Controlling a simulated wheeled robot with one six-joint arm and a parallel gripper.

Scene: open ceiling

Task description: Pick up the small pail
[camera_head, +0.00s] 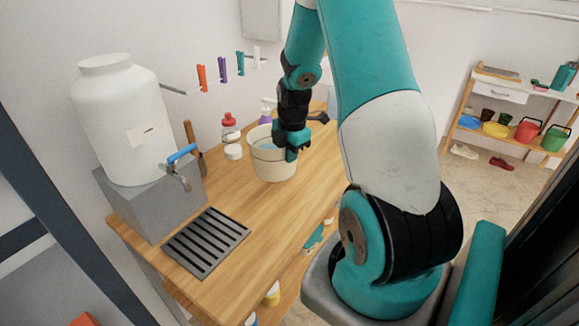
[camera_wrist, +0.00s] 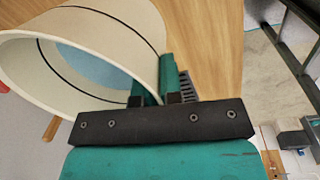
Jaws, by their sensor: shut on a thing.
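The small pail (camera_head: 272,168) is cream with a thin dark line around it. It is upright on or just above the wooden counter; I cannot tell if its base touches. Something light blue shows inside it. My gripper (camera_head: 293,154) points down at the pail's right side and is shut on its rim. In the wrist view, the pail (camera_wrist: 40,65) fills the upper left, and the fingers of my gripper (camera_wrist: 154,88) have the wall between them.
On the counter (camera_head: 222,283), a white water tank (camera_head: 122,125) with a blue-handled tap stands at left behind a dark drain grate (camera_head: 206,242). A red-capped bottle (camera_head: 229,130) is behind the pail. A shelf (camera_head: 505,140) with coloured buckets stands far right.

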